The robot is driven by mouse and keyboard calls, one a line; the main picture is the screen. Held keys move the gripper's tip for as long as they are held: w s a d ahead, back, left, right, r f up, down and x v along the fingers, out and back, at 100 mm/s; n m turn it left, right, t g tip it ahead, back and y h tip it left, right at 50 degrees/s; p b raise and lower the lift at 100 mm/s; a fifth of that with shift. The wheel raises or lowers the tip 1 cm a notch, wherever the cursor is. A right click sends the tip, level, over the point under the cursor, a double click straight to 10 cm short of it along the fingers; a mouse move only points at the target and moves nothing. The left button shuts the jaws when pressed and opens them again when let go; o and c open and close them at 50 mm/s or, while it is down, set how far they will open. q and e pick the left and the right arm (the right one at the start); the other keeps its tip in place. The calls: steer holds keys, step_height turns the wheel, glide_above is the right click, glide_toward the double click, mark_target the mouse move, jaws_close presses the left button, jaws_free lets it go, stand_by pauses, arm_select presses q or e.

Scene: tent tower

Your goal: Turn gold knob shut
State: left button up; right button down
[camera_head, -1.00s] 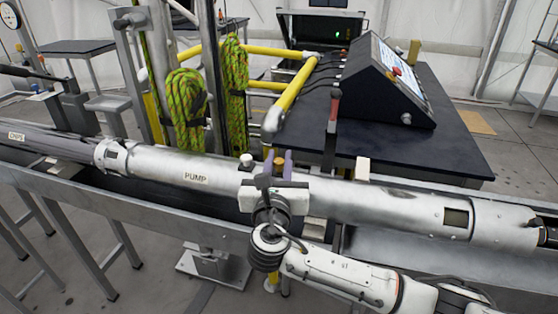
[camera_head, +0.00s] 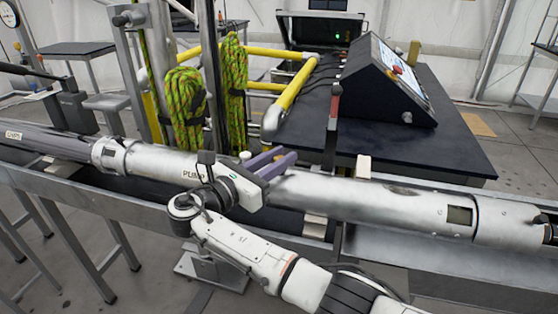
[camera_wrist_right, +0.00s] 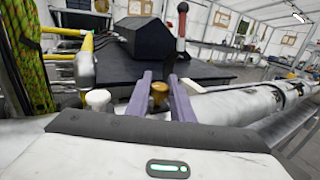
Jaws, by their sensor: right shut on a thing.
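The gold knob (camera_wrist_right: 159,91) shows in the right wrist view between the two purple fingers of my right gripper (camera_wrist_right: 160,80), which is shut on it. In the head view my right gripper (camera_head: 287,155) lies across the long metal tube (camera_head: 360,200) labelled PUMP, its fingers pointing to the right and away. The gold knob is hidden there behind the gripper. A white knob (camera_head: 245,155) stands on the tube just left of the fingers; it also shows in the wrist view (camera_wrist_right: 98,98). My left gripper is not in view.
The tube lies in a metal trough (camera_head: 120,200). Behind it stand a dark table (camera_head: 450,155) with a sloped control panel (camera_head: 385,85), a red-handled lever (camera_head: 333,105), yellow pipes (camera_head: 291,85) and green rope coils (camera_head: 185,110).

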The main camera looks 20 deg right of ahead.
mark_target(280, 157)
stand_by(0.5)
steer(key=c, duration=1.6)
jaws_free()
steer(key=shift+d, duration=0.1)
steer(key=shift+o, duration=0.2)
step_height(280, 157, up, 10)
steer(key=shift+r, duration=0.1)
